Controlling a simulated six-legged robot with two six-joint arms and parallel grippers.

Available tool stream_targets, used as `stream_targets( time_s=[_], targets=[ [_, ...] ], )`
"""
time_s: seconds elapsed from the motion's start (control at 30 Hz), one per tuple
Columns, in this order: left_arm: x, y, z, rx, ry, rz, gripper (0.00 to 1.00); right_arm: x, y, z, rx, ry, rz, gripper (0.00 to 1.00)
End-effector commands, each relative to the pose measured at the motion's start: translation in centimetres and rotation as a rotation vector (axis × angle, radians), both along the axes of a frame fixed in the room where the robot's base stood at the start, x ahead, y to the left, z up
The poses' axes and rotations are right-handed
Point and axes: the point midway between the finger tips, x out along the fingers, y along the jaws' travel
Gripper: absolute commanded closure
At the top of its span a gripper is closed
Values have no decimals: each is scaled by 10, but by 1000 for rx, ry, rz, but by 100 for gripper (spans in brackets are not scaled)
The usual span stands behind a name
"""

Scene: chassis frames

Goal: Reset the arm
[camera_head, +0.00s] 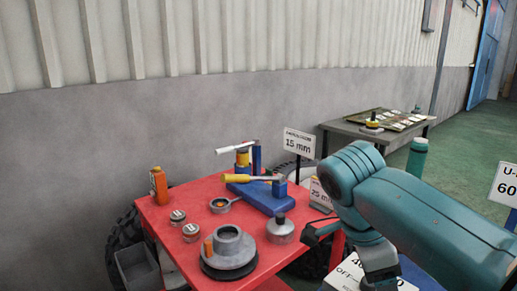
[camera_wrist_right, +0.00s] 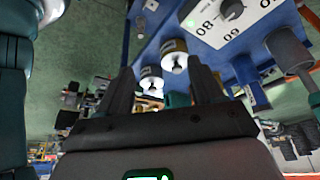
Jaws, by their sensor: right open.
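My right arm (camera_head: 420,215), teal, comes in from the right in the head view and bends downward beside the red table. A dark part at its lower end reaches towards the table's right edge, but the gripper's fingers are not clear there. In the right wrist view my right gripper (camera_wrist_right: 163,88) shows two dark fingers spread apart. Nothing is held between them; round metal-and-brass pieces on a blue panel show beyond the gap. My left arm and gripper are not in view.
The red table (camera_head: 165,228) holds a blue fixture (camera_head: 262,196), a grey round flanged part (camera_head: 229,247), an orange bottle (camera_head: 158,186) and small tins. A "15 mm" sign (camera_head: 299,143) stands behind. A grey table (camera_head: 350,127) is farther back.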

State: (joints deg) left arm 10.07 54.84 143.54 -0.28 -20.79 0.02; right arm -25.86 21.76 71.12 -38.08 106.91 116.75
Motion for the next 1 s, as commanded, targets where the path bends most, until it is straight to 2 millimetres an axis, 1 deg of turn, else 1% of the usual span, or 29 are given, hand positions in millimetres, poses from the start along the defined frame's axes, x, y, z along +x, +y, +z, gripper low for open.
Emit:
stream_targets(
  time_s=[0.1, 0.13, 0.2, 0.27, 0.33, 0.47, 0.5, 0.57, 0.6, 0.67, 0.7, 0.77, 0.8, 0.87, 0.9, 1.0],
  targets=[
    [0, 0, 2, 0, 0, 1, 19, 2, -2, 1, -1, 2, -5, 34],
    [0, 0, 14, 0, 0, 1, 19, 5, -13, 6, -4, 21, -35, 34],
    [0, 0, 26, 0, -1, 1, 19, 14, -27, -4, -20, 79, -76, 34],
    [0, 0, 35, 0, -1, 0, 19, 15, -37, -20, -42, 154, -96, 34],
    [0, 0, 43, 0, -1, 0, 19, 11, -45, -42, -59, 250, -111, 34],
    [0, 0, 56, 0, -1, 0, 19, 2, -50, -86, -43, 383, -103, 34],
    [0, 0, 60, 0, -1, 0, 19, -2, -51, -101, -25, 421, -89, 34],
    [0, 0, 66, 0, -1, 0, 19, -10, -51, -124, 11, 478, -56, 34],
    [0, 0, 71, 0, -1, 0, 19, -16, -50, -142, 45, 516, -25, 34],
    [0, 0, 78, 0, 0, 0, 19, -29, -46, -170, 110, 574, 29, 34],
    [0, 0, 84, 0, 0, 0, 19, -40, -42, -190, 170, 613, 75, 34],
    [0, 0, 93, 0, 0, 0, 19, -63, -33, -223, 282, 667, 159, 34],
    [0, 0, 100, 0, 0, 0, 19, -83, -23, -246, 377, 692, 225, 34],
    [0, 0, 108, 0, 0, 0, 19, -115, -4, -277, 535, 703, 334, 34],
    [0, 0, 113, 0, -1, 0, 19, -135, 10, -294, 632, 687, 408, 34],
    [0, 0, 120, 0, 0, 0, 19, -177, 43, -324, 827, 589, 590, 34]
  ],
)
